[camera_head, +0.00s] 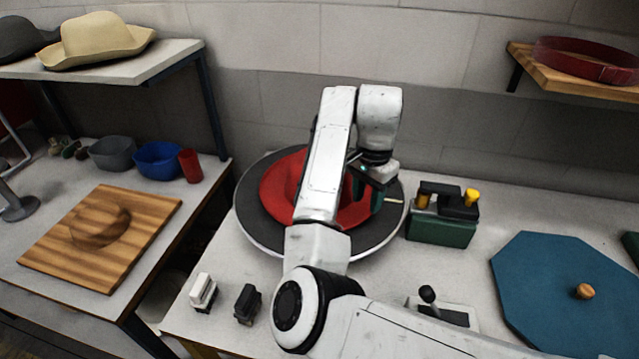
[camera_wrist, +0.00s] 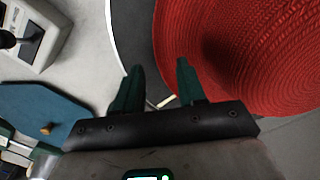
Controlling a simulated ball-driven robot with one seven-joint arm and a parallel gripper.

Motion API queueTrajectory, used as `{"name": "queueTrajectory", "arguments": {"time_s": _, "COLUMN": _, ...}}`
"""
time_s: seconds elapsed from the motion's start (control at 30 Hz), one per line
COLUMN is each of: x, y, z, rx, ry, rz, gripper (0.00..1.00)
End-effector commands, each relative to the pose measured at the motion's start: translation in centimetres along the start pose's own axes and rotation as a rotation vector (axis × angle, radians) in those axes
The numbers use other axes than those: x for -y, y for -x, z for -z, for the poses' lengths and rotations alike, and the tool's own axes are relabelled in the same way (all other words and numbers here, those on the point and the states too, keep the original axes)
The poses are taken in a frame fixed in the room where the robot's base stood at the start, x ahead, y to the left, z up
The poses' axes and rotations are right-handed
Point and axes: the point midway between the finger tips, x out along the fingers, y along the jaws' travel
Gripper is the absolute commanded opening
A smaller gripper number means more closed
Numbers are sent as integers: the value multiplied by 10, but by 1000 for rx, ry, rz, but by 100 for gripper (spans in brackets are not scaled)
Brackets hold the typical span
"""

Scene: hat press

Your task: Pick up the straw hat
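A red woven-looking hat (camera_head: 278,186) lies on a dark round plate with a pale rim (camera_head: 252,215), partly hidden behind my arm. Its ridged red brim (camera_wrist: 250,90) fills the right of the wrist view. My gripper (camera_head: 372,190) is over the right side of this hat. In the wrist view, its two green fingers (camera_wrist: 157,66) stand apart, with the brim's edge appearing between them. I cannot see contact. A cream hat (camera_head: 95,38) sits on the left shelf.
A green box with yellow knobs (camera_head: 440,228) stands right of the plate. A blue board (camera_head: 560,290) lies further right. A lever (camera_head: 428,295) and two small switches (camera_head: 203,290) stand in front. A wooden board (camera_head: 60,250) lies on the left table.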

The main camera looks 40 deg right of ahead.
Motion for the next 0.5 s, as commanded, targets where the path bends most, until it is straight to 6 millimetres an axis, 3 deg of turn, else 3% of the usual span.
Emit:
{"name": "queueTrajectory", "arguments": {"time_s": 0.3, "x": 0, "y": -40, "z": 2, "rx": 0, "ry": 1, "rz": -3, "gripper": 40}}
{"name": "queueTrajectory", "arguments": {"time_s": 0.5, "x": 0, "y": -46, "z": 2, "rx": 1, "ry": 0, "rz": -1, "gripper": 40}}
